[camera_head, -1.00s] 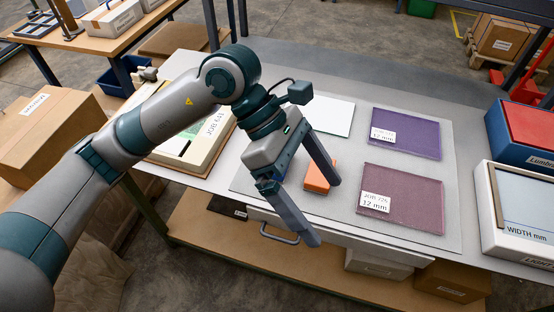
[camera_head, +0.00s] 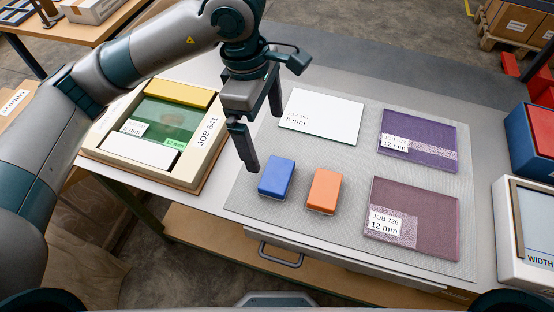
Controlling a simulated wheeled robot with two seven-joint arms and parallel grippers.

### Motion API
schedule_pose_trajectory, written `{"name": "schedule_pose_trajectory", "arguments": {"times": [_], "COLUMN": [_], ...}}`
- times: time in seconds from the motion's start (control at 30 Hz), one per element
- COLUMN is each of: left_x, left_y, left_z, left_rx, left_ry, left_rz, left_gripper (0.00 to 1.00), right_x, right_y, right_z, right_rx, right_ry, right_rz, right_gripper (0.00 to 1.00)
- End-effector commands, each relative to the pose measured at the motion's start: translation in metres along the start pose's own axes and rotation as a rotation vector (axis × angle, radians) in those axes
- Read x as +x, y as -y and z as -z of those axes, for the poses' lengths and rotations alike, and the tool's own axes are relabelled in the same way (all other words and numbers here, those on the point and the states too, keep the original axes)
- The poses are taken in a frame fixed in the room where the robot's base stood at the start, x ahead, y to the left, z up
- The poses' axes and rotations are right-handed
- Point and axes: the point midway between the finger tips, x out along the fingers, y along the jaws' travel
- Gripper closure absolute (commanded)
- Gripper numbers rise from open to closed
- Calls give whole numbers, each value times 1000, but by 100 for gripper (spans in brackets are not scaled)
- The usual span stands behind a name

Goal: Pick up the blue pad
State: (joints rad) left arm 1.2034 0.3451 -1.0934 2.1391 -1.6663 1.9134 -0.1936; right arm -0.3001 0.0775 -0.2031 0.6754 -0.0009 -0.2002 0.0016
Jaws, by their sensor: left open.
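The blue pad (camera_head: 276,177) is a small rectangular block lying on the grey mat (camera_head: 330,228). An orange pad (camera_head: 324,190) lies just to its right, with a narrow gap between them. My left gripper (camera_head: 262,138) is open and empty, with its fingers pointing down. It is behind and slightly left of the blue pad in the picture, apparently above the mat, and its near finger ends close to the pad's upper left side. The blue pad is fully visible. My right gripper is not in view.
A white plate (camera_head: 322,112), a purple plate (camera_head: 418,138) and a maroon plate (camera_head: 412,220) lie on the mat. The JOB 641 tray (camera_head: 192,172) is at left. A blue bin (camera_head: 533,165) and a white box (camera_head: 508,240) stand at right. A drawer handle (camera_head: 280,258) is at the front.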

Motion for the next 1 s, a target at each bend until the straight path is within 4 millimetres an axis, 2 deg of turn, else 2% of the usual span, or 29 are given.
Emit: {"name": "schedule_pose_trajectory", "arguments": {"times": [0.23,0.5,0.63,0.77,0.83,1.0], "left_x": [-1,0,6,18,27,57], "left_y": [-1,-1,-1,0,0,0], "left_z": [2,2,2,2,2,2], "left_rx": [-1,-1,-2,-2,-2,-3], "left_ry": [-10,-9,-9,-10,-9,-9], "left_rz": [-3,-2,-1,1,2,3], "left_gripper": [0,0,0,0,0,0], "right_x": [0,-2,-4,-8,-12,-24], "right_y": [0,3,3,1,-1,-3], "right_z": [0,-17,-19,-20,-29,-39], "right_rx": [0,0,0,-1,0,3], "right_ry": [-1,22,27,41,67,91], "right_rz": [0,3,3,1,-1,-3], "right_gripper": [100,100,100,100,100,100]}}
